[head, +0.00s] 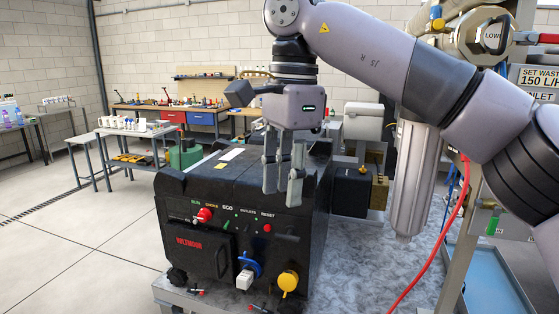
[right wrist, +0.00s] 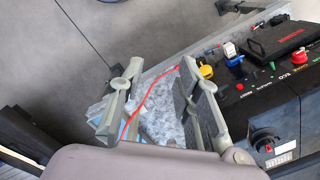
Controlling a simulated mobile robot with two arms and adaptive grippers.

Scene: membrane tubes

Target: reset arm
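My right arm comes in from the right in the head view. Its gripper (head: 282,193) points down in front of the upper right part of a black machine (head: 210,180). The fingers are apart with nothing between them. In the right wrist view the two fingers of this gripper (right wrist: 161,66) are also spread, with the floor and a red hose visible past them. The machine's panel shows at the right of the right wrist view (right wrist: 285,85). My left gripper is in neither view.
A red hose (head: 430,240) hangs at the right beside a grey filter cylinder (head: 408,180). The machine's front has a yellow knob (head: 288,281) and a blue-and-white plug (head: 246,276). Tables with small items stand behind. Open floor lies at the left.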

